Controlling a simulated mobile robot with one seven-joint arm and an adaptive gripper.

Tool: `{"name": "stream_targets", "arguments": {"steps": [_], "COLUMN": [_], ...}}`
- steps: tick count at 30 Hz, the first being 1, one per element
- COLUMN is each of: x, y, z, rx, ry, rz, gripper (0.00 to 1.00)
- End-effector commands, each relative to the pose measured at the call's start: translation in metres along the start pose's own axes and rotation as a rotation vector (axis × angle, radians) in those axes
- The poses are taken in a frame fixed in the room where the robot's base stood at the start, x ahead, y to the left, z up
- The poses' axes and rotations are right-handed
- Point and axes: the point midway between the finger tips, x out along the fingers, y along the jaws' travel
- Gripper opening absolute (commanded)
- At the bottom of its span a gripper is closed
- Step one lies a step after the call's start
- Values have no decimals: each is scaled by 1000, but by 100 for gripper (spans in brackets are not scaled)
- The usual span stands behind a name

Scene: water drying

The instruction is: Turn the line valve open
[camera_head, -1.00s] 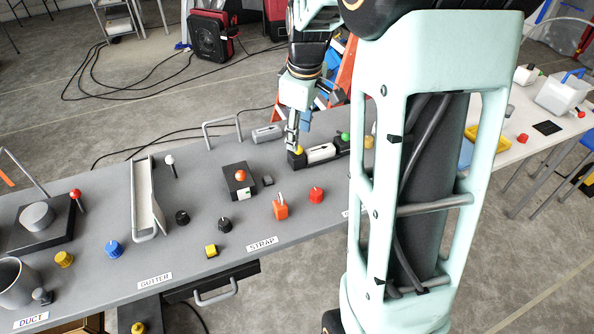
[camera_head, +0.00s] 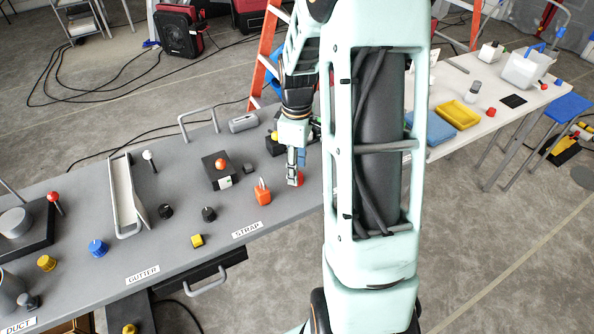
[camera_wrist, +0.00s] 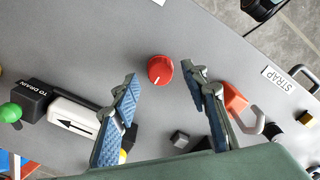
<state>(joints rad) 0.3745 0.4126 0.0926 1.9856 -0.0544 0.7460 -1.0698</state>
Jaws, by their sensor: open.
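A round red knob (camera_wrist: 159,70) with a white pointer mark stands on the grey bench top. In the wrist view it lies between my open fingertips (camera_wrist: 160,74), apart from both. In the head view my gripper (camera_head: 293,180) points down at the bench and partly hides the red knob (camera_head: 299,179). Left in the wrist view is an inline unit with a white body (camera_wrist: 72,117) bearing a black arrow, a black block marked "TO DRAIN" (camera_wrist: 34,99) and a green ball (camera_wrist: 10,113). I cannot tell for sure which part is the line valve.
An orange hooked piece (camera_head: 263,193) stands left of my gripper in the head view. A black box with an orange-red knob (camera_head: 220,163) and several small knobs stand farther left. The STRAP label (camera_head: 248,230) marks the front edge.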

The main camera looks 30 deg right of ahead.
Motion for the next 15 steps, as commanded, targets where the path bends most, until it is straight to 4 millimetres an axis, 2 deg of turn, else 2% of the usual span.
{"name": "stream_targets", "arguments": {"steps": [6, 14, 15], "x": [15, 16, 16], "y": [0, 0, 0], "z": [0, 0, 0], "rx": [0, 0, 0], "ry": [-1, 0, 0], "rz": [-1, 0, 0], "gripper": [41, 41, 37]}}
